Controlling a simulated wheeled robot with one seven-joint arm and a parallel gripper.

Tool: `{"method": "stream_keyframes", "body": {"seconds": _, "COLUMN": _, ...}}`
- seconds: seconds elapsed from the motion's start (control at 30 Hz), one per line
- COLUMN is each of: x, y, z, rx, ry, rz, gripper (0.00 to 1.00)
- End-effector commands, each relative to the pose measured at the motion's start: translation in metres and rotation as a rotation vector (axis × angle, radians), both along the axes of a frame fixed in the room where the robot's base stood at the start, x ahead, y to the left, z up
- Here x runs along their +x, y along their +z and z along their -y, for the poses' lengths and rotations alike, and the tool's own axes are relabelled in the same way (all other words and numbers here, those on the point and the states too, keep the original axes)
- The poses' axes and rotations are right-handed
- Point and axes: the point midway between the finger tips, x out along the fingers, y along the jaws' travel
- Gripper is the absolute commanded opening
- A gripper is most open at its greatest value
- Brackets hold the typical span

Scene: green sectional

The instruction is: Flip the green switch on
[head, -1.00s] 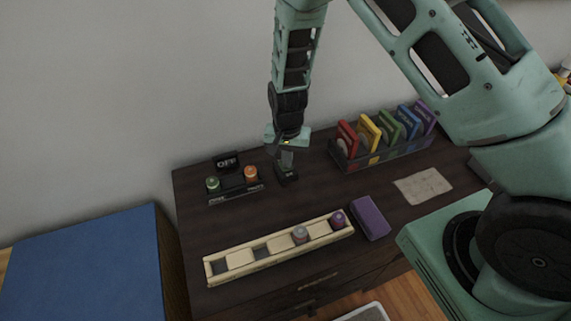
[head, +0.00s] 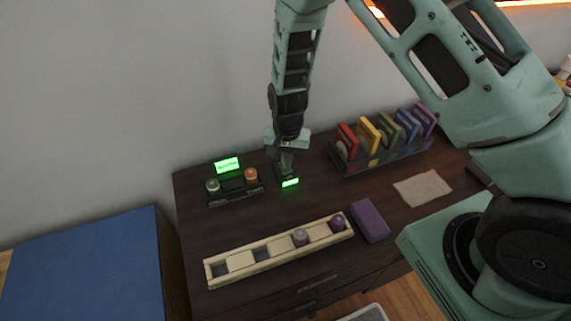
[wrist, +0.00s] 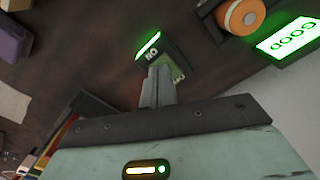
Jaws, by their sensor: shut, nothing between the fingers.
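The switch (head: 290,183) is a small dark box on the dresser top, with its front face lit bright green. In the wrist view the switch (wrist: 149,45) shows a lit green edge, the letters "NO" as seen from here, and a green part beside my fingertips. My gripper (head: 286,165) points down from above with its fingers shut and empty. In the wrist view the tips of my gripper (wrist: 160,72) are right at the switch and hide part of it. I cannot tell whether they touch it.
A small display (head: 227,165) glows green at left, reading "GOOD" in the wrist view. Below it a dark holder (head: 236,192) carries green and orange rolls. A wooden tray (head: 240,262) lies in front, beside a purple block (head: 369,220). A dark rack (head: 385,150) of coloured cases stands right.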

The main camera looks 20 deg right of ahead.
Motion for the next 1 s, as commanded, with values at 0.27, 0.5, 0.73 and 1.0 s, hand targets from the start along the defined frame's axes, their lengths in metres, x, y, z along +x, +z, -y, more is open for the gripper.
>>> {"method": "stream_keyframes", "body": {"seconds": 0.27, "x": 0.0, "y": 0.026, "z": 0.0, "rx": 0.0, "ry": 0.0, "rz": 0.001, "gripper": 0.0}}
{"method": "stream_keyframes", "body": {"seconds": 0.5, "x": 0.0, "y": 0.044, "z": 0.0, "rx": 0.0, "ry": 0.0, "rz": 0.001, "gripper": 0.0}}
{"method": "stream_keyframes", "body": {"seconds": 0.73, "x": 0.0, "y": 0.058, "z": 0.0, "rx": 0.0, "ry": 0.0, "rz": 0.0, "gripper": 0.0}}
{"method": "stream_keyframes", "body": {"seconds": 1.0, "x": 0.0, "y": 0.057, "z": 0.0, "rx": 0.0, "ry": 0.0, "rz": 0.0, "gripper": 0.0}}
